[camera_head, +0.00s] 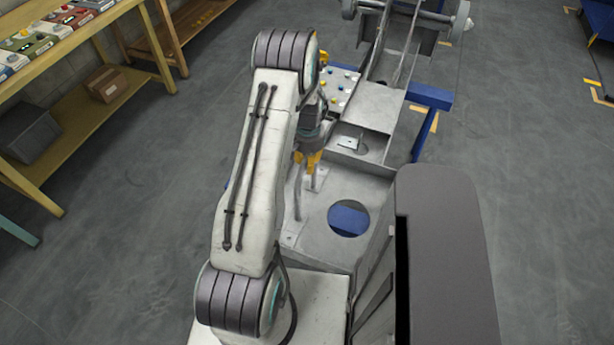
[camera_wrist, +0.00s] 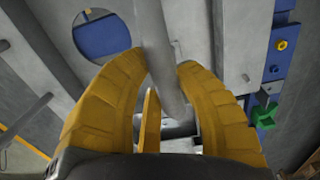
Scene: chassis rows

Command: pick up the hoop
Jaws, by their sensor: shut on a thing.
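The hoop shows as a grey round tube (camera_wrist: 155,40) in the wrist view, running from the top edge down between my yellow fingers. My gripper (camera_wrist: 163,66) is shut on this tube, with a finger on each side. In the head view my gripper (camera_head: 308,163) is low over the grey chassis (camera_head: 380,190), partly hidden by my arm. A short grey tube (camera_head: 297,197) stands just below it there and seems to be part of the hoop. The rest of the hoop's shape is hidden, and I cannot tell whether it touches the chassis.
The chassis has a round hole with blue beneath (camera_head: 348,218). A white panel with coloured knobs (camera_head: 341,88) lies beyond my gripper. A green part (camera_wrist: 264,117) is at the right of the wrist view. A wooden shelf (camera_head: 95,75) stands left, with clear floor between.

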